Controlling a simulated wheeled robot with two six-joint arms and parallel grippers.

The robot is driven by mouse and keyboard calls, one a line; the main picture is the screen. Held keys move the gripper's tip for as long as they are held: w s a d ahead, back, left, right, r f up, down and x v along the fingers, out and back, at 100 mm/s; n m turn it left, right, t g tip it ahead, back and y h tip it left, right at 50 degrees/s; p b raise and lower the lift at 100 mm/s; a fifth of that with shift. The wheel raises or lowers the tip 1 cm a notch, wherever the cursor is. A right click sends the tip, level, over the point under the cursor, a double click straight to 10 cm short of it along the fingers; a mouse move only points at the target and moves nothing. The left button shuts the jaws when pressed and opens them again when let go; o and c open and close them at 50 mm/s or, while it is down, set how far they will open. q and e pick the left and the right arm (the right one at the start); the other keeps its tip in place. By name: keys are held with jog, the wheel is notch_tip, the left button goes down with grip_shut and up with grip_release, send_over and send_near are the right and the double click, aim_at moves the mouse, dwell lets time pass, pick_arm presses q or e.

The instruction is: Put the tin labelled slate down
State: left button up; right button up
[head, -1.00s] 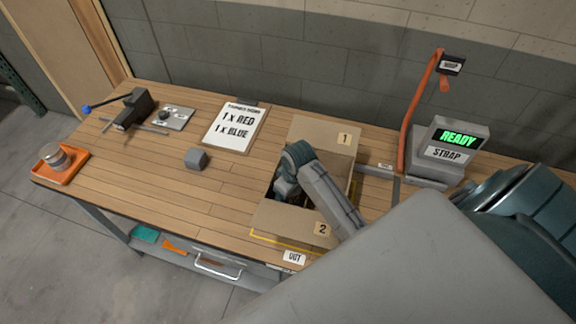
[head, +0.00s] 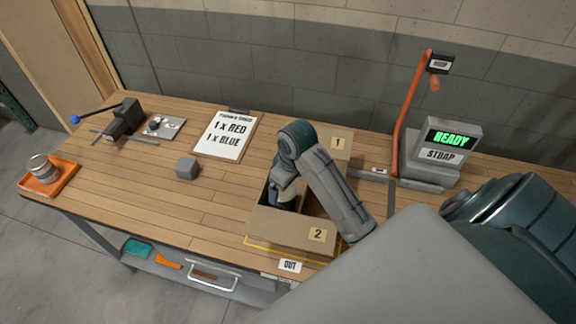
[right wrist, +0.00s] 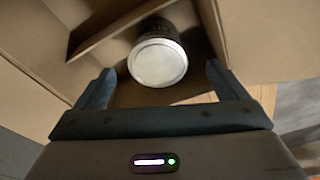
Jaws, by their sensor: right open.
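A tin (right wrist: 158,62) with a pale round lid stands inside the cardboard box (head: 290,222), seen from above in the right wrist view; its label cannot be read. My right gripper (right wrist: 158,80) is open, its two fingers apart on either side below the tin and not closed on it. In the head view my right arm reaches over the box, and the gripper's tips are hidden by the arm and box walls. Another tin (head: 40,166) stands on the orange tray (head: 64,180) at the far left; its label is too small to read. My left gripper is not in view.
A cardboard divider (right wrist: 115,30) runs beside the tin in the box. A grey block (head: 187,168), a clipboard (head: 225,136) and a clamp with a blue-knobbed lever (head: 122,120) are on the bench. A strapping machine (head: 440,155) reading READY stands right of the box.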

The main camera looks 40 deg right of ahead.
notch_tip(320, 180, up, 2)
jog(key=shift+s+r+p, duration=0.1)
jog(key=shift+r+p, duration=0.15)
jog(key=shift+p, duration=0.45)
jog(key=shift+s+r, duration=0.15)
jog(key=shift+r, duration=0.1)
